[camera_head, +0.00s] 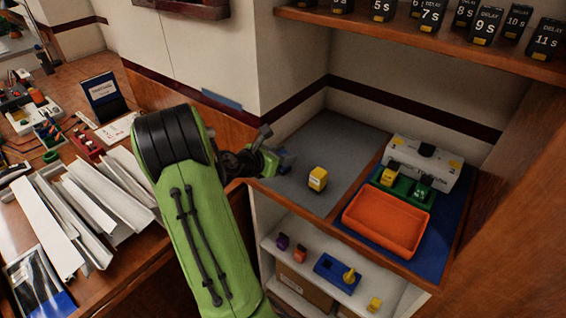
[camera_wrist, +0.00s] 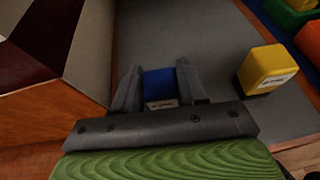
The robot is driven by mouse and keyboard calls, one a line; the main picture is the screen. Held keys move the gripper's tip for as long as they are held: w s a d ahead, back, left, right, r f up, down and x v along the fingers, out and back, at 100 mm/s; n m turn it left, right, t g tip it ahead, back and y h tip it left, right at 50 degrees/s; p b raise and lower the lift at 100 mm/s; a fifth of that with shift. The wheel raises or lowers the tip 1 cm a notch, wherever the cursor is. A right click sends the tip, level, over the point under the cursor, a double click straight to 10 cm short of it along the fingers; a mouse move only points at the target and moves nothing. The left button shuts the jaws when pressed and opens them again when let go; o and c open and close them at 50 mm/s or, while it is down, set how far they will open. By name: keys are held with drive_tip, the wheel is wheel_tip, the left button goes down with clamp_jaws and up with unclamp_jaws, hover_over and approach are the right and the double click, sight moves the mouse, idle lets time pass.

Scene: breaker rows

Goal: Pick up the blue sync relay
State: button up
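The blue sync relay (camera_wrist: 160,84) is a small blue block with a pale label on its near face. In the wrist view it sits between the two dark fingers of my gripper (camera_wrist: 159,88) and fills the gap between them, so the gripper looks shut on it. In the head view my gripper (camera_head: 275,160) is low at the left side of the grey mat, and the relay (camera_head: 286,158) shows only partly beside the fingers. Whether its underside still touches the mat is hidden.
A yellow relay (camera_head: 318,179) stands to the right on the grey mat (camera_head: 325,138). Further right are an orange tray (camera_head: 386,220), a green holder (camera_head: 402,187) and a white device (camera_head: 424,164). A wall is close behind; a shelf of dark relays (camera_head: 430,42) hangs above.

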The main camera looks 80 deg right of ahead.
drive_tip(key=c, duration=0.3)
drive_tip(key=shift+r, duration=0.15)
